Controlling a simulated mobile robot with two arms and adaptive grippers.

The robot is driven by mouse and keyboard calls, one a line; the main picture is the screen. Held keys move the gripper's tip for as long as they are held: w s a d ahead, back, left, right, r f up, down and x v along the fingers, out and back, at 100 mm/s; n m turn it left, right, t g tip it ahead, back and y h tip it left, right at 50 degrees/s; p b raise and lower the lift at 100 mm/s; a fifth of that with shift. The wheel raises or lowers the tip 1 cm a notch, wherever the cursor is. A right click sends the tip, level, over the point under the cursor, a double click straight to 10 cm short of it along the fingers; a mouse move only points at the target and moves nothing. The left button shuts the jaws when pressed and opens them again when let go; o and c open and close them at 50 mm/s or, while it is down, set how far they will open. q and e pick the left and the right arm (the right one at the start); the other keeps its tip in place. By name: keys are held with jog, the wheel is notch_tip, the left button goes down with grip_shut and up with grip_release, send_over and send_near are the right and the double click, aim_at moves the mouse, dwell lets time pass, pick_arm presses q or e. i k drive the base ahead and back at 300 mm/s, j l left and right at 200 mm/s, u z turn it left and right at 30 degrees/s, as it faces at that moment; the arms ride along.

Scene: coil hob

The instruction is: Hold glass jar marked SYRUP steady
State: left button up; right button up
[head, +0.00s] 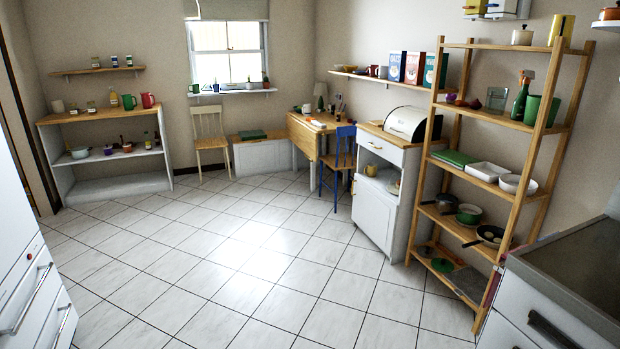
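No label reading SYRUP can be made out. Several small jars with pale labels stand at the far left. Some are on the wall shelf (100,71), including a jar (96,62) at its left. Others stand on the wooden top of the white open cabinet (114,183), including a jar (91,107) and a jar (114,99) near the green mug (129,102). They are too small to read. Neither of my grippers is in view.
Tiled floor (215,270) is clear across the middle. A tall wooden rack (535,125) with pots stands at right, beside a white cabinet (380,215). A blue chair (340,170) stands by the table (308,133). A hob counter (570,255) is at near right, white drawers (35,290) near left.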

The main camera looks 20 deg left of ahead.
aim_at(92, 110)
jog(key=i+j+u, duration=0.7)
jog(key=i+u, duration=0.3)
jog(key=i, duration=0.2)
jog(key=i+j+u, duration=0.1)
jog(key=i+u, duration=0.25)
jog(key=i, duration=0.15)
jog(key=i+u, duration=0.2)
jog(key=i, duration=0.4)
jog(key=i+u, duration=0.15)
jog(key=i, duration=0.5)
jog(key=i+l+u, duration=0.2)
jog(key=i, duration=0.4)
jog(key=i+z, duration=0.1)
jog(key=i, duration=0.55)
jog(key=i+j, duration=0.1)
jog(key=i, duration=0.5)
jog(key=i+j+z, duration=0.15)
jog(key=i, duration=0.5)
jog(key=i+j+u, duration=0.1)
jog(key=i, duration=0.45)
jog(key=i+j, duration=0.3)
jog(key=i, duration=0.3)
jog(key=i+j+u, duration=0.15)
jog(key=i, duration=0.4)
jog(key=i+j, duration=0.15)
jog(key=i+j+z, duration=0.1)
jog(key=j, duration=0.25)
jog(key=i, duration=0.1)
